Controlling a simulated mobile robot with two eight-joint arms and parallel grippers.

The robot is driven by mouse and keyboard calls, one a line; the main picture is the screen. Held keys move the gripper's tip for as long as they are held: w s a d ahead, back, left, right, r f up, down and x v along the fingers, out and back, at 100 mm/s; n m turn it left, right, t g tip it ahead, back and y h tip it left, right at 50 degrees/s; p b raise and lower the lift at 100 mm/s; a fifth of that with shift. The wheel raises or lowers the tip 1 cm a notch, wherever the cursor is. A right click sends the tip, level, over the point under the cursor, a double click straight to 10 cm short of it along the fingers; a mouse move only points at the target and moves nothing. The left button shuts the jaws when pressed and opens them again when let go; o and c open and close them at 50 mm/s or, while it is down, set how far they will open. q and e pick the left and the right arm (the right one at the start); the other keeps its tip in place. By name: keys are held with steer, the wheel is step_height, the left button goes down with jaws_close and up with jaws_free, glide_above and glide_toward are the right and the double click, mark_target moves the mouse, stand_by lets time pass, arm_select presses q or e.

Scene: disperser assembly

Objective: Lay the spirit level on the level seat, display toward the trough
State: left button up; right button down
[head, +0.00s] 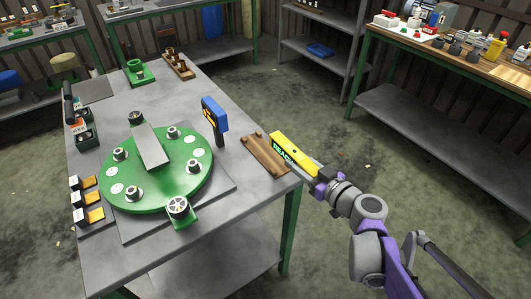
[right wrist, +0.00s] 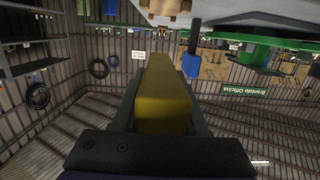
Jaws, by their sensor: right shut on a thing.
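The yellow spirit level (head: 291,147) is held by my right gripper (head: 314,176), off the table's right edge and beside the wooden tray. Its dark side display with green characters faces the lower left in the head view. In the right wrist view the level (right wrist: 161,95) lies lengthwise between the two fingers. A green round plate (head: 130,195) on the table carries a grey sloping slab (head: 148,145), which may be the trough. I cannot tell which part is the level seat. My left gripper is not in view.
A wooden tray (head: 266,155) lies empty at the table's right edge. Several metal fittings stand on the plate. Small boxes (head: 87,201) line the table's left edge.

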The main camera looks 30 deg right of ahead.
mark_target(269, 157)
steer(key=w+f+b, duration=0.1)
steer(key=w, duration=0.2)
steer(key=w+f+b, duration=0.1)
steer(key=w+f, duration=0.1)
steer(key=w, duration=0.2)
steer(key=w+a+f+b, duration=0.1)
steer(key=w+f, duration=0.1)
steer(key=w, duration=0.1)
steer(key=shift+w+f, duration=0.8)
steer(key=shift+w, duration=0.3)
steer(key=shift+w+f, duration=0.5)
steer(key=shift+w, duration=0.35)
steer(key=shift+a, duration=0.1)
steer(key=shift+f+b, duration=0.25)
steer(key=shift+b, duration=0.1)
steer(key=shift+c, duration=2.2)
jaws_free()
